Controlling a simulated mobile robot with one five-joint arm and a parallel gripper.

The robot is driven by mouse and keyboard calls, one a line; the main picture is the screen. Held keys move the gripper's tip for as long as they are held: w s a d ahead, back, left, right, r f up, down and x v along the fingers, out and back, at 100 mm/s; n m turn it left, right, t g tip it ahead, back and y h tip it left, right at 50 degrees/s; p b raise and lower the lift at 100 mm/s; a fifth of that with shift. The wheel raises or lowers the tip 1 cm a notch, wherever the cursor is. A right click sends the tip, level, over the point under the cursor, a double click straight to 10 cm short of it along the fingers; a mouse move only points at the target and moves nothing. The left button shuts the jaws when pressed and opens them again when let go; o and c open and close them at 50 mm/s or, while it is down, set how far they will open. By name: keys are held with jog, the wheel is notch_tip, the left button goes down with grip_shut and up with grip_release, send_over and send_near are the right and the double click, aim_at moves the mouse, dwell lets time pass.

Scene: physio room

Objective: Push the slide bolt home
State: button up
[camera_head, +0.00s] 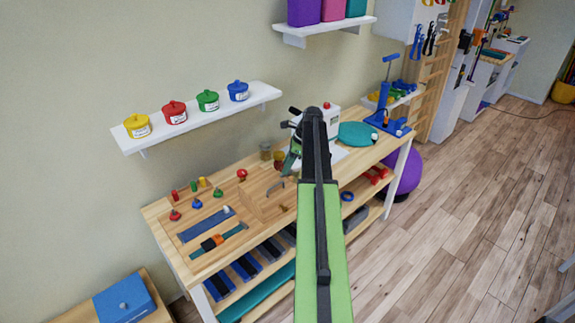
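I cannot make out the slide bolt for certain. A long blue strip (206,225) with a small pale knob near its right end lies on the left part of the wooden workbench (205,262). My green and black arm rises through the middle of the view and hides part of the bench. The end of my arm is partly hidden behind its upper link, above the back of the bench, apart from the blue strip. The gripper's fingers are not clear enough to read.
Several small coloured knobs (197,204) stand at the bench's left end, near an orange-and-black strap (212,243). A teal disc (357,134) and a blue stand (389,122) are at the right. A shelf (262,93) with coloured pots hangs above. Floor in front is clear.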

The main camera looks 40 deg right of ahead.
jog(key=p+v, duration=1.6)
jog(key=v, duration=0.1)
jog(key=shift+r, duration=0.15)
